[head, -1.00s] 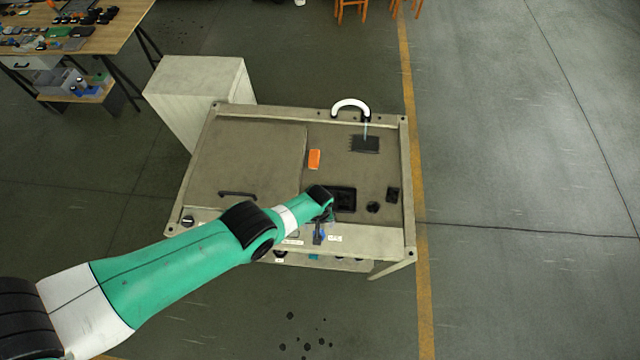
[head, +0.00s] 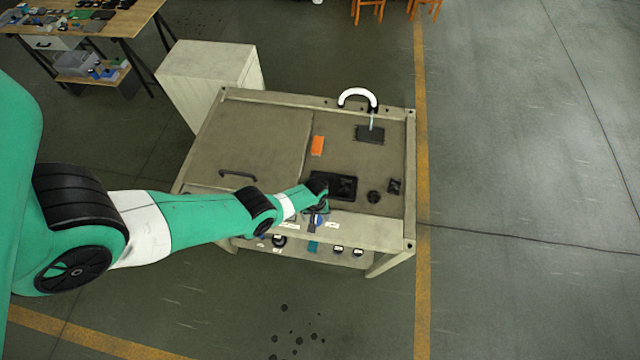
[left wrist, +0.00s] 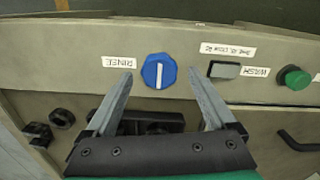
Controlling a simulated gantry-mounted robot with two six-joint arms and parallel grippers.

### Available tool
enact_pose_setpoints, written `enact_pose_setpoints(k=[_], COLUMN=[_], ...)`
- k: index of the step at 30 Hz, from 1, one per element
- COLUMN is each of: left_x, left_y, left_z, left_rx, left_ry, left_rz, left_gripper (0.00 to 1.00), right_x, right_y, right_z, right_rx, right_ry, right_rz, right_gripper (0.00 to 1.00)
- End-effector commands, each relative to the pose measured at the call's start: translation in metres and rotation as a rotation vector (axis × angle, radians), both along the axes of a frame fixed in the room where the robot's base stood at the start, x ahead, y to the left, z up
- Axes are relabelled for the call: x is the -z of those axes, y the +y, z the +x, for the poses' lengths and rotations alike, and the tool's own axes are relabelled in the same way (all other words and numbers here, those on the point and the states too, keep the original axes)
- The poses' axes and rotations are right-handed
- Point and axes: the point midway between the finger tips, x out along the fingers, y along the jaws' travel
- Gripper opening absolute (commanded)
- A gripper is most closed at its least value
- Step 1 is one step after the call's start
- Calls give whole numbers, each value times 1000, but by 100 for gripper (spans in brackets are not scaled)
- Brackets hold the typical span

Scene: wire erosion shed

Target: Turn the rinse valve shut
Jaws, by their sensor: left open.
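The rinse valve is a blue knob (left wrist: 159,71) with a white line on its face, on the front panel beside an upside-down label reading RINSE. The line looks roughly upright in the left wrist view. My left gripper (left wrist: 160,74) is open, with one finger on each side of the knob, and I see gaps between fingers and knob. A white curved spout (head: 357,95) at the back lets down a thin bluish stream. My right gripper is not in view.
Right of the knob in the left wrist view are a grey switch (left wrist: 224,70) and a green button (left wrist: 295,78). The bench top (head: 260,140) holds an orange block (head: 317,145) and dark fittings. A pale cabinet (head: 205,75) stands behind left. The floor on the right is clear.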

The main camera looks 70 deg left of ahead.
Motion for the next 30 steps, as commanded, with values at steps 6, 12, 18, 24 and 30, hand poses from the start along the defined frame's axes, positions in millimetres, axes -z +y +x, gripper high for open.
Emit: enact_pose_setpoints(k=[6, 12, 18, 24, 30], left_x=[15, 13, 13, 13, 13], left_y=[0, 0, 0, 0, 0], left_z=[0, 0, 0, 0, 0], left_rx=[0, 0, 0, 0, 2], left_ry=[0, 0, 0, 0, 0], left_rz=[0, 0, 0, 0, 0], left_gripper=[89, 89, 57, 21, 4], right_x=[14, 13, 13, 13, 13], right_y=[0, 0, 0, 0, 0], right_z=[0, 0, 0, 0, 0], right_rx=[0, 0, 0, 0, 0], right_ry=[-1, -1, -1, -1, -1], right_rz=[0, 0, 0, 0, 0], right_gripper=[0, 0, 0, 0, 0])
